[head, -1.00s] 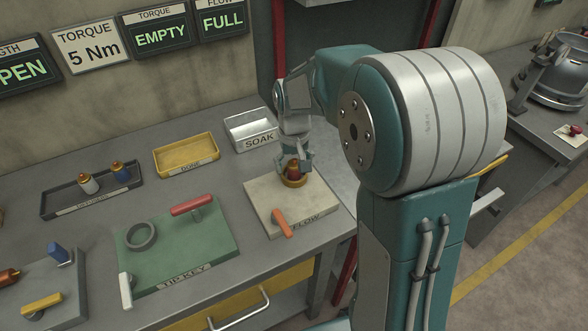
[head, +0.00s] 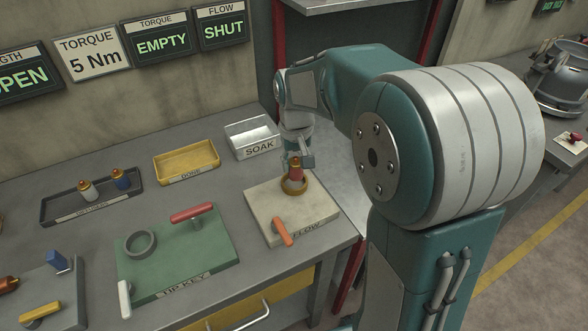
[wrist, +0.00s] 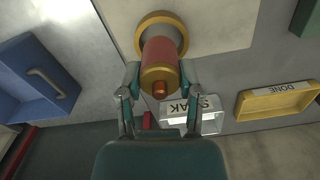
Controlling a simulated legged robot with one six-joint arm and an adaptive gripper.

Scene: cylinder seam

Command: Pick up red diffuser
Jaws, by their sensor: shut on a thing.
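The red diffuser (head: 296,172) is a small red cylinder with brass ends. It is upright, just above or still partly in the brass ring (head: 294,187) on the pale FLOW plate (head: 262,215); I cannot tell which. My gripper (head: 299,160) is shut on it from above. In the wrist view the diffuser (wrist: 160,62) sits between the two fingers (wrist: 157,82), with its brass cap and tip toward the camera. The ring (wrist: 163,28) shows behind its far end.
An orange handle (head: 283,232) lies on the FLOW plate. The SOAK tray (head: 252,137) and yellow DONE tray (head: 187,162) stand behind and left, both empty. A dark tray (head: 66,207) holds a white and a blue diffuser. The green TIP KEY plate (head: 160,265) is left.

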